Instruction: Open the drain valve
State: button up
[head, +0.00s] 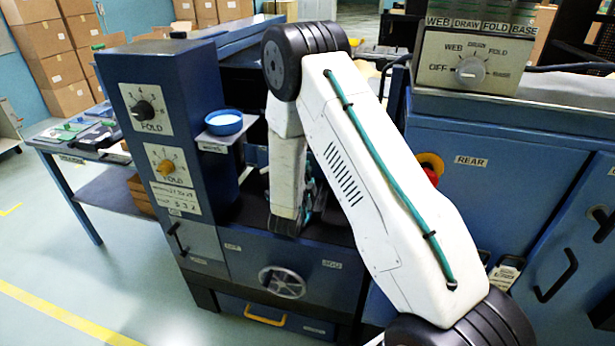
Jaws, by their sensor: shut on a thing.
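My gripper (288,222) points down at the dark recess in the blue machine's front, left of the middle of the head view. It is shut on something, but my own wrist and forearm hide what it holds. I cannot pick out a part marked as the drain valve.
A blue control column (165,110) with two FOLD knobs stands close on the left, with a small blue dish (223,122) on its ledge. A yellow drawer handle (265,316) is below the handwheel. Blue cabinets (500,200) stand right. Floor at left is clear.

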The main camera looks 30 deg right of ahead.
jog(key=o, duration=1)
jog(key=shift+s, duration=0.1)
jog(key=v, duration=0.7)
jog(key=shift+s+a, duration=0.25)
jog(key=shift+a, duration=0.05)
